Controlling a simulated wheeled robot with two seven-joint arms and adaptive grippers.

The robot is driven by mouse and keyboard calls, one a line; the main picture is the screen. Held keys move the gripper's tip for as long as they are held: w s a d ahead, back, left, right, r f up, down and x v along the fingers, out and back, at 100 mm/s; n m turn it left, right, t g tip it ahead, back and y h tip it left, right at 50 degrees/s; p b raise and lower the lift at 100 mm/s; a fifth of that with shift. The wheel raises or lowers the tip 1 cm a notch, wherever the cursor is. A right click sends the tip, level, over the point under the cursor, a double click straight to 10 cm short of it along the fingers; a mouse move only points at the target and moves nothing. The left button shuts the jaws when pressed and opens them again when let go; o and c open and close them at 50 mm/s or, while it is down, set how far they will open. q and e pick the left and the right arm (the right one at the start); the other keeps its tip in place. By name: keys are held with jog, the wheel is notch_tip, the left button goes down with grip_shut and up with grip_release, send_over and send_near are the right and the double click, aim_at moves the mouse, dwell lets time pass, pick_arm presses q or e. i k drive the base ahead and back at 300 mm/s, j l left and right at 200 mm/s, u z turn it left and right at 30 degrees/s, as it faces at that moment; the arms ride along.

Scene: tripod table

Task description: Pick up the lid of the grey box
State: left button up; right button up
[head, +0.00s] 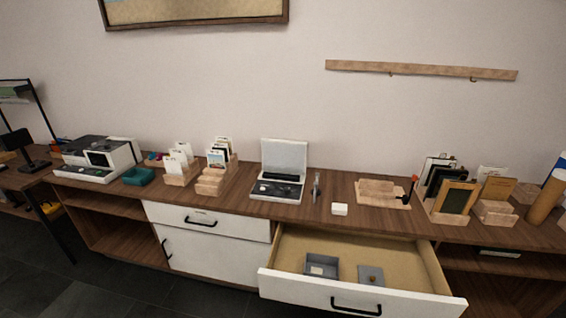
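The grey box (308,265) sits in the open drawer, left of the drawer's middle. It is open at the top, and something pale shows inside it. A flat grey lid (371,269) with a small brown knob (373,281) lies in the same drawer, to the right of the box and apart from it. Neither of my grippers shows in the head view.
The drawer (410,262) is pulled out from the wooden counter (330,192); its front has a black handle (356,306). The counter holds an open laptop-like case (284,160), a small white block (340,209), card holders (215,178) and a teal tray (139,176).

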aim_at(369, 276)
jog(key=z, duration=1.1)
